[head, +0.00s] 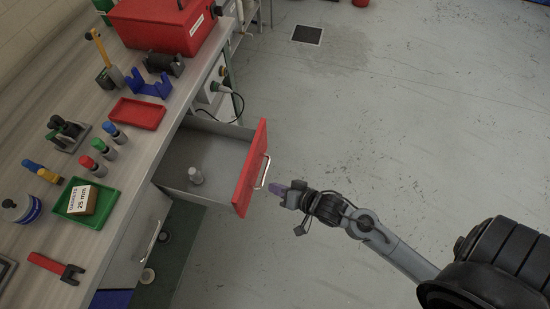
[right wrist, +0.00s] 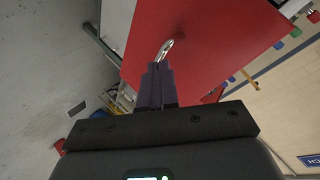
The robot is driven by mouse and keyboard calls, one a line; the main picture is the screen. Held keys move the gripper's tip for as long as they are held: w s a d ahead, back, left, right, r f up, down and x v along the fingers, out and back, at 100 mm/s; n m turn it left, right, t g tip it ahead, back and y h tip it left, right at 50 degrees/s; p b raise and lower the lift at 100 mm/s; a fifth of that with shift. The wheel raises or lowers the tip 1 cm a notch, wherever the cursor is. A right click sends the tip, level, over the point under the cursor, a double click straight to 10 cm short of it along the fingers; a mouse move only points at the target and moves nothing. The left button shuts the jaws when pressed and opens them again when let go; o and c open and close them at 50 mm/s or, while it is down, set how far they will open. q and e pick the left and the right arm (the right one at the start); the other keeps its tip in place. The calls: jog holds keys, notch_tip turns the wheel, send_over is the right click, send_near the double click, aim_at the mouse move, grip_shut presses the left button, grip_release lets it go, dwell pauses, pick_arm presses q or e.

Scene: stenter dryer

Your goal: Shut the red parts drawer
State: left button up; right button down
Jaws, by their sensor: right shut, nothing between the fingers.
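The red parts drawer (head: 251,171) is pulled out from the workbench, with its red front and metal handle (head: 262,172) facing right. My right gripper (head: 279,190) is shut and empty, just right of the drawer front, close to the handle's lower end. In the right wrist view the shut fingers (right wrist: 158,75) point at the red front (right wrist: 205,45), with the handle (right wrist: 165,49) just beyond the tips. I cannot tell whether they touch. My left gripper is not in view.
The workbench (head: 140,185) on the left carries a red toolbox (head: 160,22), a red tray (head: 137,114), a green tray with a box (head: 107,206) and several small tools. A cable (head: 238,105) hangs by the bench side behind the drawer. The floor on the right is clear.

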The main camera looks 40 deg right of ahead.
notch_tip(320, 180, down, 3)
jog(key=d+m+t+y, duration=0.2)
jog(key=m+t+y+b, duration=0.1)
jog(key=m+y+b, duration=0.2)
jog(key=y+b, duration=0.15)
send_near(260, 157)
jog(key=shift+y, duration=0.35)
jog(key=b+x, duration=0.1)
jog(key=x, duration=0.2)
jog(key=f+b+x, duration=0.1)
jog(key=b+x, duration=0.1)
jog(key=x, duration=0.1)
jog(key=shift+w+d+f, duration=0.1)
jog(key=shift+w+d, duration=0.1)
jog(key=shift+w, duration=0.05)
jog(key=shift+w+a, duration=0.2)
jog(key=shift+w, duration=0.05)
jog(key=shift+w, duration=0.1)
